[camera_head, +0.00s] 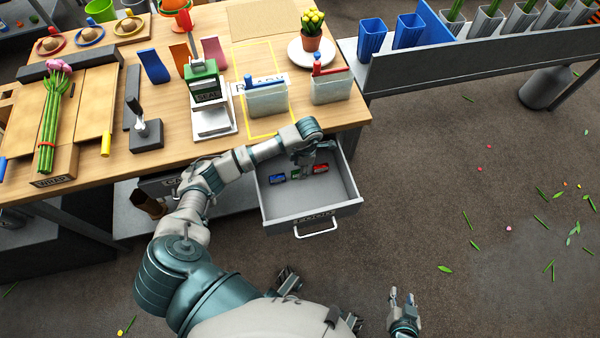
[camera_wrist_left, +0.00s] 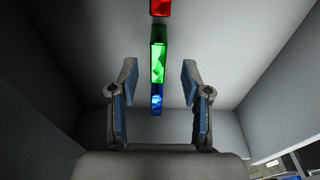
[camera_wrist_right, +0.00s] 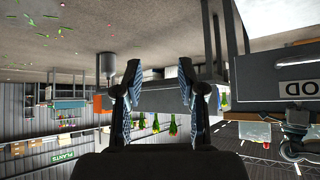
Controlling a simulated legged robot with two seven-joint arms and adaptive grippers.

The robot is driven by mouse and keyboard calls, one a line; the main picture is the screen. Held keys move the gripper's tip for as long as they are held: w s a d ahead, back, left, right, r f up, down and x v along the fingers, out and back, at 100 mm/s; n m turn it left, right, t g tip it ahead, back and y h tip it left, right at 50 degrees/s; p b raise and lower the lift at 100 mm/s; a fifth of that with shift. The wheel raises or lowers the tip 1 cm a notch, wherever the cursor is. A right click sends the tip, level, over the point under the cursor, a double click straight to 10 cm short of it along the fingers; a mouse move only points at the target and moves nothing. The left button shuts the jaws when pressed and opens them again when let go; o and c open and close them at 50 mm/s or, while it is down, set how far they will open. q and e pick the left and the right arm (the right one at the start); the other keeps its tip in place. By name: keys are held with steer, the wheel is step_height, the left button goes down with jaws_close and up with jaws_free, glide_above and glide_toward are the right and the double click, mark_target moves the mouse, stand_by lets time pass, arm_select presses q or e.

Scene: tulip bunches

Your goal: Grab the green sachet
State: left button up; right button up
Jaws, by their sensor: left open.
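The green sachet (camera_wrist_left: 158,62) lies in the open grey drawer (camera_head: 335,212), between a red sachet (camera_wrist_left: 160,7) and a blue sachet (camera_wrist_left: 157,98). In the head view the green sachet (camera_head: 295,174) is partly hidden beside my left gripper (camera_head: 302,166), which reaches down into the drawer. In the left wrist view my left gripper (camera_wrist_left: 160,100) is open, with its fingers on either side of the green and blue sachets and nothing held. My right gripper (camera_head: 402,298) is open and empty, low over the floor to the right of my body; it shows in its wrist view (camera_wrist_right: 158,75).
The wooden workbench (camera_head: 170,65) stands above the drawer. A rack with blue buckets (camera_head: 408,30) stands at right. The floor at right is mostly free.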

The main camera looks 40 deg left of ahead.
mark_target(299, 171)
arm_select(q)
step_height(299, 171, down, 3)
steer(key=shift+a+f+b, duration=0.15)
steer(key=shift+f+b, duration=0.05)
steer(key=shift+b, duration=0.15)
steer(key=shift+a+f, duration=0.1)
steer(key=shift+f, duration=0.3)
steer(key=shift+r, duration=0.1)
arm_select(e)
steer(key=w+r+t, duration=0.1)
steer(key=w+a+t, duration=0.1)
steer(key=w, duration=0.1)
steer(key=shift+a+r+y, duration=0.1)
steer(key=shift+r+y, duration=0.2)
steer(key=shift+r, duration=0.05)
arm_select(q)
steer(key=c, duration=0.8)
steer(key=shift+c, duration=0.2)
arm_select(e)
steer(key=shift+f, duration=0.1)
arm_select(q)
steer(key=shift+r, duration=0.1)
